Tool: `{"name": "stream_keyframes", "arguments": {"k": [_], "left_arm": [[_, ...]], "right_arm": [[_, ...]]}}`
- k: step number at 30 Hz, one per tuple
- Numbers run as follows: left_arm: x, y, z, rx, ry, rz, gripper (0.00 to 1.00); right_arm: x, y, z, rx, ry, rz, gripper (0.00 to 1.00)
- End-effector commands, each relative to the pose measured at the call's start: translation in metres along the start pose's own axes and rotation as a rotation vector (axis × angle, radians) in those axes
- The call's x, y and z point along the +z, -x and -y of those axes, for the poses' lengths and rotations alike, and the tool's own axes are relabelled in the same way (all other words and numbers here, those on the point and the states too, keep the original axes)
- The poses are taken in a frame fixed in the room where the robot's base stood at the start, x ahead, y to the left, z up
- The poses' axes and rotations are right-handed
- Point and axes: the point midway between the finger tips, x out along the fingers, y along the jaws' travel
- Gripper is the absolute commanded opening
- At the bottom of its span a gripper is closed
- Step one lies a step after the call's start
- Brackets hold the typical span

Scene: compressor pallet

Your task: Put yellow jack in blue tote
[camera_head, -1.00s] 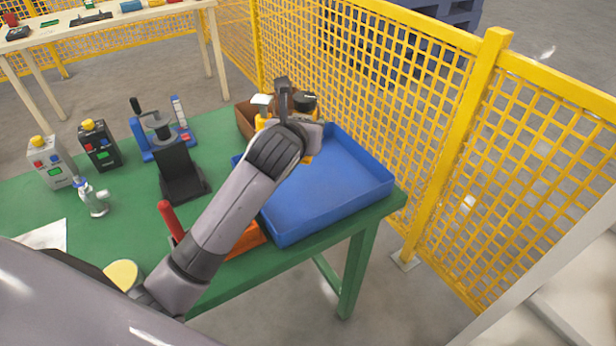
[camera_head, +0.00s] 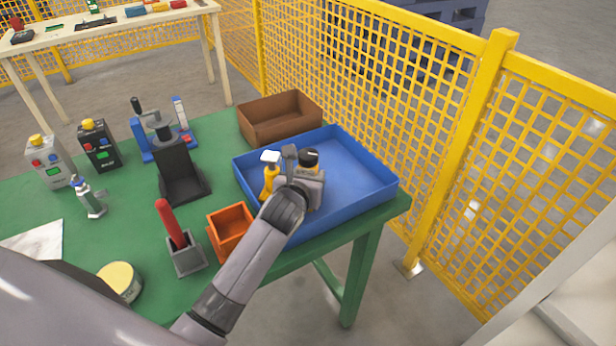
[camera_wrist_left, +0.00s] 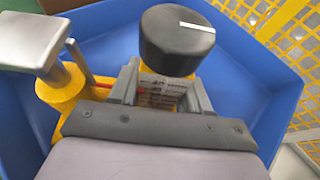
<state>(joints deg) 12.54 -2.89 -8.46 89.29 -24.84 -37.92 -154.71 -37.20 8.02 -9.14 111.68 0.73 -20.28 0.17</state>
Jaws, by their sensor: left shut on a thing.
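The yellow jack (camera_head: 269,182) has a pale metal top plate and a black knob with a white line. It is inside the outline of the blue tote (camera_head: 372,190), above or on its floor; I cannot tell if it touches. My left gripper (camera_head: 298,176) is shut on the jack. In the left wrist view, the jack's yellow body (camera_wrist_left: 62,90) shows at the left, the black knob (camera_wrist_left: 178,40) stands beyond the gripper (camera_wrist_left: 165,93), and the blue tote (camera_wrist_left: 262,75) surrounds them. The gripper and wrist hide much of the jack. My right gripper is not in view.
A brown box (camera_head: 281,118) stands behind the tote, and an orange bin (camera_head: 231,230) is at its left front. A red-handled tool in a grey holder (camera_head: 186,257) and a black stand (camera_head: 180,175) are further left. Yellow mesh fencing (camera_head: 430,120) runs behind the table.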

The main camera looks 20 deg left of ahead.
Motion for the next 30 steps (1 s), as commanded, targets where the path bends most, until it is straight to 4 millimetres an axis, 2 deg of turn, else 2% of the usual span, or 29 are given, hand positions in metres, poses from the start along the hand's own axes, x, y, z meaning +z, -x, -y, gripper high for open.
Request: {"name": "stream_keyframes", "arguments": {"k": [8, 9, 10, 11, 22, 26, 30], "left_arm": [[0.001, -0.001, 0.000, 0.000, -0.002, 0.006, 0.00], [-0.002, -0.001, 0.000, 0.000, 0.000, 0.000, 0.60], [-0.002, -0.001, 0.000, 0.000, 0.000, 0.000, 0.70], [-0.002, -0.001, 0.000, 0.000, 0.001, 0.000, 0.73], [0.002, 0.001, 0.000, 0.000, 0.002, 0.001, 0.73], [0.002, 0.013, -0.001, 0.001, -0.001, 0.002, 0.73], [0.002, 0.034, -0.001, 0.000, -0.001, 0.000, 0.73]], "right_arm": [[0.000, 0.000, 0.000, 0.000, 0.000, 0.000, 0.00], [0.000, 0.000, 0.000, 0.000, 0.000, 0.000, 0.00], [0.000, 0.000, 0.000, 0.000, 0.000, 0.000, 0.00], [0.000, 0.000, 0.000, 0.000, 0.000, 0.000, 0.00], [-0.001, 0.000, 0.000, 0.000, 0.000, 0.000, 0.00], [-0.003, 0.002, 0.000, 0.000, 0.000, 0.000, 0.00], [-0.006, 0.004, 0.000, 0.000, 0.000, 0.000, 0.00]]}}
